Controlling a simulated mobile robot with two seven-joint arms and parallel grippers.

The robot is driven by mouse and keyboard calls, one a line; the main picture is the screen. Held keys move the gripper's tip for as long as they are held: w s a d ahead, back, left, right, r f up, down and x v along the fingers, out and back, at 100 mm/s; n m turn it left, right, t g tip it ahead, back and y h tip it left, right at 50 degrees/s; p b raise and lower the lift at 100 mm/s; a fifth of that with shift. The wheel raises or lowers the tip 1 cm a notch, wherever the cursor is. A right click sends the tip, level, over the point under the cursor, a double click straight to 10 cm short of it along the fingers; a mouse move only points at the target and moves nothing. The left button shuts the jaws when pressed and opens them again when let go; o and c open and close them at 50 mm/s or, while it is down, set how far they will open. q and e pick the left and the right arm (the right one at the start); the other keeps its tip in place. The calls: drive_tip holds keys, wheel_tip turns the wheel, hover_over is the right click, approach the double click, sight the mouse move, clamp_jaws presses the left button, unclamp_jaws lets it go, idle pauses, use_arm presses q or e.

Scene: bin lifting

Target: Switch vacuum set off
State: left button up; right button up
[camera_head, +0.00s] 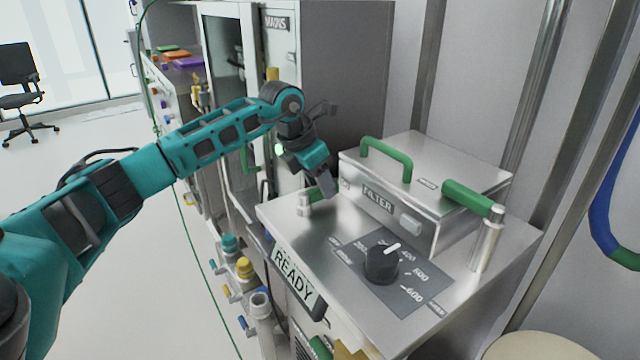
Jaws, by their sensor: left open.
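The vacuum set's steel top (345,225) carries a black dial knob (381,264) with a white pointer and a scale of numbers around it. A "READY" plate (297,283) is on its front edge. A steel box marked "FILTER" (377,199) sits behind the dial. A short green lever (326,191) on a pale fitting stands at the top's left, and a larger green lever (467,198) on a steel post stands at its right. My left gripper (327,149) is open and empty, just above and behind the short lever; contact cannot be told. My right gripper is out of view.
A cabinet marked "MAINS" (277,22) stands behind my left gripper. Below the top's left side are coloured valve caps (245,267). Steel pipes (535,80) and a blue-green hose (602,200) are at the right. The floor at left is clear around an office chair (20,90).

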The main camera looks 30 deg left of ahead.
use_arm(q)
drive_tip(key=shift+w+f, duration=0.15)
drive_tip(key=shift+f, duration=0.2)
drive_tip(key=shift+c, duration=0.4)
clamp_jaws()
